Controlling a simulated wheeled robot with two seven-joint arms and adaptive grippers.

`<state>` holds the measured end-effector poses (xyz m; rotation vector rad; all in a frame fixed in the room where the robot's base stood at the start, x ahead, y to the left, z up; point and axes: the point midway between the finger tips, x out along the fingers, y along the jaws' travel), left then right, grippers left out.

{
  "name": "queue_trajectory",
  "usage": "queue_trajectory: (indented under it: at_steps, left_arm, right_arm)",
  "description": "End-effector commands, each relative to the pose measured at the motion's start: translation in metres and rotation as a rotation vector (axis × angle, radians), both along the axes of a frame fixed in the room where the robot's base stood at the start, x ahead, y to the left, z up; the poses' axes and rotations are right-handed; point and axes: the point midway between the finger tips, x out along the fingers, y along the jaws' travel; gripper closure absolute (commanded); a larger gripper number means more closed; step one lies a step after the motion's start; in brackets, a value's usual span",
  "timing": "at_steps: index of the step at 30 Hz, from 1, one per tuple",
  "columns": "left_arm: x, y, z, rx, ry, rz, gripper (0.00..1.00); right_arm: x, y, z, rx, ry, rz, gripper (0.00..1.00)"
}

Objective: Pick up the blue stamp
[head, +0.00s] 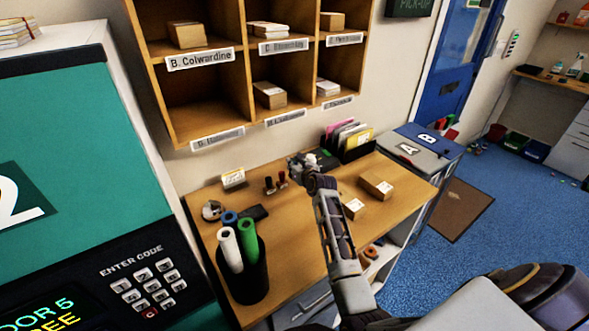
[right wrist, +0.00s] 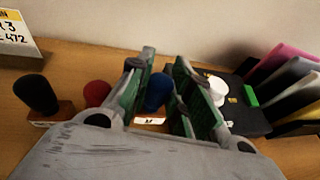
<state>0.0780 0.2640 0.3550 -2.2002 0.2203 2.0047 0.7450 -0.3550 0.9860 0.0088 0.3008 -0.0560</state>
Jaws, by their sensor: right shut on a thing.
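The blue stamp (right wrist: 157,92) stands on the desk between the two fingers of my right gripper (right wrist: 163,75) in the right wrist view. It has a rounded blue handle and a wooden base with a white label. The fingers are shut on its handle. In the head view my right gripper (head: 303,164) is low over the back of the desk and hides the blue stamp. A black stamp (right wrist: 37,95) and a red stamp (right wrist: 97,93) stand to the left of the gripper. My left gripper is not in view.
The desk (head: 290,235) also holds a black bin of rolls (head: 246,275), a tape dispenser (head: 212,210), and small cartons (head: 376,185). A file holder (head: 349,148) stands right of the gripper. Wooden pigeonholes (head: 215,100) hang above the desk's back edge.

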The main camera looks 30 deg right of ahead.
Motion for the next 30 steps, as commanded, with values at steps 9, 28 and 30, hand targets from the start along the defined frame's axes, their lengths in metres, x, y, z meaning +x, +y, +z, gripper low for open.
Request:
queue_trajectory:
  at_steps: [9,28,30]
  left_arm:
    - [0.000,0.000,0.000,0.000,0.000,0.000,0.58]
    - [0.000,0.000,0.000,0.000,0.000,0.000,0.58]
    - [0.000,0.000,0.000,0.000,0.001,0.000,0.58]
  right_arm:
    - [0.001,0.000,0.049,0.003,-0.005,-0.001,1.00]
    - [0.000,0.000,0.080,0.000,-0.001,-0.001,1.00]
    - [0.000,0.000,0.079,0.000,-0.001,-0.001,1.00]
